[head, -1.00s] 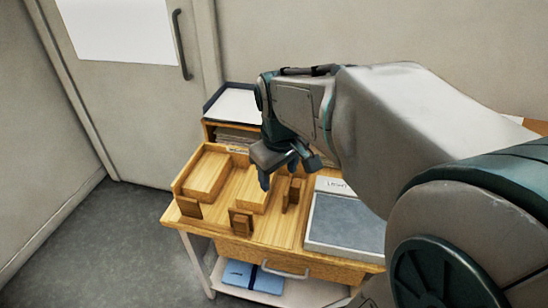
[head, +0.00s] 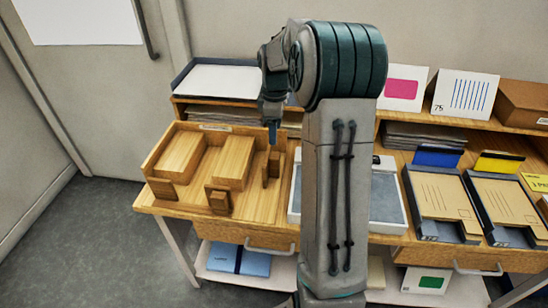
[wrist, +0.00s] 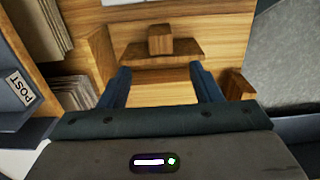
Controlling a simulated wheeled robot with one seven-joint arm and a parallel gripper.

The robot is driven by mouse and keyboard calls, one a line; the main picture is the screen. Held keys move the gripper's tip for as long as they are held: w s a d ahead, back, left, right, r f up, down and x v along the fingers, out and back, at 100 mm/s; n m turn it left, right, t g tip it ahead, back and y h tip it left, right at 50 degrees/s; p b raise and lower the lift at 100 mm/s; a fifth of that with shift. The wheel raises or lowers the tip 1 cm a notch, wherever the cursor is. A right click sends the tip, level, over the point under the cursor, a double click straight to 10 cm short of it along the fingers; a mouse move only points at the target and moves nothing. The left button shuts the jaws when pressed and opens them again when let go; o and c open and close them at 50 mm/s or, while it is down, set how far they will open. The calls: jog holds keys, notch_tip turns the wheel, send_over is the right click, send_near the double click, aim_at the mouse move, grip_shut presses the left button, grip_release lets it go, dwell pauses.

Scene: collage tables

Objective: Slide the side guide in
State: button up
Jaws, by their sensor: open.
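The side guide (head: 272,163), a small upright brown wooden piece, stands in the right part of the wooden tray (head: 254,208). In the wrist view the guide (wrist: 160,41) shows as a dark board with a square knob, ahead of and between my fingers. My gripper (head: 272,131) is above the back end of the guide, pointing down. In the wrist view my gripper (wrist: 163,85) is open, its two blue fingers apart with nothing held between them. I cannot tell whether a finger touches the guide.
Two pale wooden blocks (head: 232,160) lie in the tray, with brown stops (head: 217,199) at their front. A grey panel (head: 386,197) is to the right, partly behind my arm. Paper shelves stand behind; file trays (head: 441,207) lie further right.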

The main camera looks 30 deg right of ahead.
aim_at(275, 155)
notch_tip(275, 155, down, 11)
jog(key=shift+f, duration=0.1)
dwell(0.3)
